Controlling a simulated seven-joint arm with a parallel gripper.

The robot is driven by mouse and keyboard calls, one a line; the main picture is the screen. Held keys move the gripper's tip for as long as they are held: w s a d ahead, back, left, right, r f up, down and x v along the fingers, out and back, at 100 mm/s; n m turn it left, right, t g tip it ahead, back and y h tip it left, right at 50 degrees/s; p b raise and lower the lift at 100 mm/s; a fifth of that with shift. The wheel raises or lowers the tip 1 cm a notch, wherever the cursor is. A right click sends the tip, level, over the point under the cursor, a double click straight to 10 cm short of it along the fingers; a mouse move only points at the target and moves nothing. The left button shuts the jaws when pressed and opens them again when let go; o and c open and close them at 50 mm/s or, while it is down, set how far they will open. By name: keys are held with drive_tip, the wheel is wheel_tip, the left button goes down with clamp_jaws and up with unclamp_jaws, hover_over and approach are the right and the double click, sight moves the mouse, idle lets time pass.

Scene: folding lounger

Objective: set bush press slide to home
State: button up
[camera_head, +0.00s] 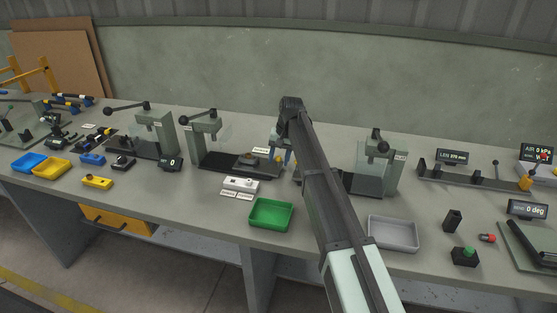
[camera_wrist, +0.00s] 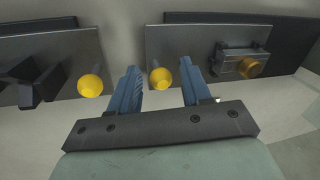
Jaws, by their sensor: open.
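In the wrist view my gripper (camera_wrist: 164,78) has its two blue fingers spread. A yellow ball knob (camera_wrist: 161,78) shows between them; I cannot tell whether either finger touches it. The knob is at the near corner of a grey slide plate (camera_wrist: 180,45) carrying a metal block with a brass-coloured ring (camera_wrist: 250,67). Another plate (camera_wrist: 70,50) with a dark block and its own yellow knob (camera_wrist: 90,86) lies to the left. In the head view my gripper (camera_head: 283,154) hangs between two presses (camera_head: 205,140) and (camera_head: 376,163), partly hidden by my arm.
A green tray (camera_head: 271,214) and a grey tray (camera_head: 394,233) stand along the front of the bench. A white block (camera_head: 240,185) sits behind the green tray. Another press (camera_head: 156,132) stands farther left. A rail fixture (camera_head: 475,178) is at the right.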

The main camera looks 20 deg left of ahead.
drive_tip(key=shift+f, duration=0.4)
clamp_jaws()
drive_tip(key=shift+a, duration=0.1)
idle(0.4)
